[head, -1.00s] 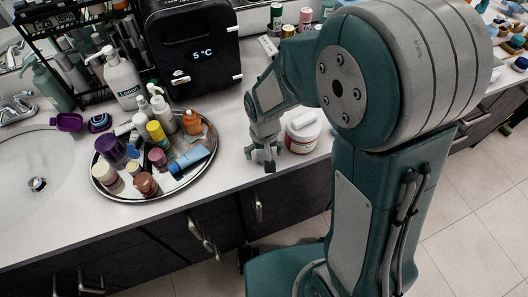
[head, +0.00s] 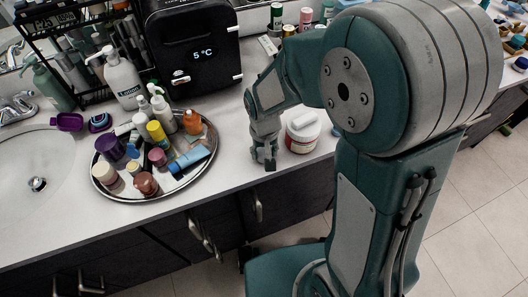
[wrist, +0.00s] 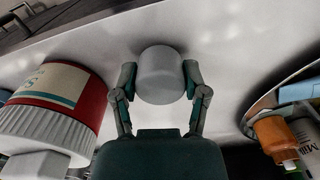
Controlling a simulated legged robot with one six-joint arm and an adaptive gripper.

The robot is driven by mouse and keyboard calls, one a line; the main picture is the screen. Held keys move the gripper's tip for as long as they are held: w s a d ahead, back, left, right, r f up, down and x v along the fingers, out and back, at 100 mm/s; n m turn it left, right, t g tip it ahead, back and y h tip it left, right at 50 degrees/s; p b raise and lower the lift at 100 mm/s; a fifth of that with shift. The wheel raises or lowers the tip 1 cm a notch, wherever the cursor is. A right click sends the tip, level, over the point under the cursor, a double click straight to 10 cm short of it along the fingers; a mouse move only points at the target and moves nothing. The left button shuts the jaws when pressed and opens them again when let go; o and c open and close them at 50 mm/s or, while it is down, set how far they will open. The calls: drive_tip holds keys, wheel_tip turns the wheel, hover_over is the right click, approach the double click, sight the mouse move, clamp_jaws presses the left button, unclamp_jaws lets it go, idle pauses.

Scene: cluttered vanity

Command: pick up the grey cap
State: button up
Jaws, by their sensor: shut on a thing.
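The grey cap (wrist: 160,74) is a small, plain, rounded cylinder between my gripper's fingers in the wrist view. My gripper (wrist: 160,82) is shut on it, with one finger at each side. In the head view my gripper (head: 265,158) is low at the counter's front part, between the round tray and the red-and-white jar. The cap is hidden or too small to make out in the head view. I cannot tell whether it still touches the counter.
The red-and-white jar (head: 302,132) stands close to the right of my gripper; it also shows at left in the wrist view (wrist: 60,100). The round tray (head: 207,172) of crowded bottles lies to the left. A black mini fridge (head: 194,50) stands behind. Bare counter (head: 232,140) separates tray and gripper.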

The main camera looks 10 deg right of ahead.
wheel_tip(320, 180, up, 2)
drive_tip(key=shift+r, duration=0.25)
drive_tip(key=s+a+r, duration=0.3)
drive_tip(key=s+r, duration=0.6)
drive_tip(key=s, duration=0.4)
drive_tip(key=shift+s+a+r, duration=0.2)
drive_tip(key=shift+s+r, duration=0.1)
drive_tip(key=shift+r, duration=0.1)
